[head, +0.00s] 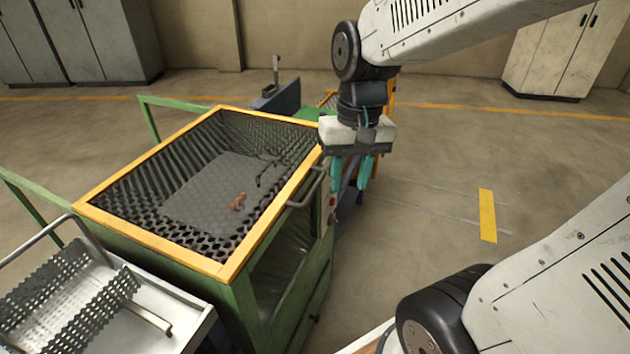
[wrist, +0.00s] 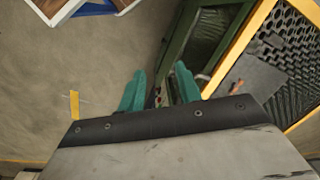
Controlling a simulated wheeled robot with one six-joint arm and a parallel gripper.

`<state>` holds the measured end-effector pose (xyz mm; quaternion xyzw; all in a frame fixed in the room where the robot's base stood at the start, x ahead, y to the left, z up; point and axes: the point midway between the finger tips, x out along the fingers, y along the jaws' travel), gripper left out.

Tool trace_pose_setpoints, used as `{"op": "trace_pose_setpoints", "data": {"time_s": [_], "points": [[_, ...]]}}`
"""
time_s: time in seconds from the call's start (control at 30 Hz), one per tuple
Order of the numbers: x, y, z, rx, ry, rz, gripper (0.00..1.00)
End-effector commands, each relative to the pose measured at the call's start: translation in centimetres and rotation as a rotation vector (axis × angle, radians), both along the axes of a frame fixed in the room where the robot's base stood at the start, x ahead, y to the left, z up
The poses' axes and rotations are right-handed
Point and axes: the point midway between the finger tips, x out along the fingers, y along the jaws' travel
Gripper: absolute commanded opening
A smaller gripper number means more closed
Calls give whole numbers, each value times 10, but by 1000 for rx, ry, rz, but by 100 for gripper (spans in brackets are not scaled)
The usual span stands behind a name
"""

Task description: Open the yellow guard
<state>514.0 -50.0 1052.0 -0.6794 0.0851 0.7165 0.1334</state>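The yellow guard (head: 150,241) is a yellow frame with dark mesh. It lies flat on top of a green machine (head: 246,310), so it is shut. A grey bar handle (head: 309,190) sits on its right side. In the wrist view the yellow frame (wrist: 243,45) runs along the upper right. My gripper (head: 351,184) points down just right of the guard's edge near the handle, apart from it in the head view. Its teal fingers show a gap with nothing held between them in the wrist view (wrist: 159,92). Whether a finger touches the handle is unclear.
A metal tray (head: 190,318) with perforated baskets stands at the lower left. Green rails (head: 30,205) flank the machine's left. Blue and orange equipment (head: 277,97) stands behind it. The floor right of the machine is clear, with a yellow mark (head: 487,215). Cabinets line the wall.

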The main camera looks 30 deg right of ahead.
Motion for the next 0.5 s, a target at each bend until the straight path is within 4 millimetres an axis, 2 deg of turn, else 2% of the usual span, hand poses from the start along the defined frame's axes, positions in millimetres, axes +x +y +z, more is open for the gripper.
{"op": "trace_pose_setpoints", "data": {"time_s": [0.03,0.13,0.3,0.4,0.5], "points": [[18,-4,-10,11,9,-69,34],[53,-11,-26,30,-2,-217,34],[106,-20,-40,61,-67,-465,34],[122,-21,-33,77,-125,-566,34],[125,-21,-36,79,-133,-604,34]]}}
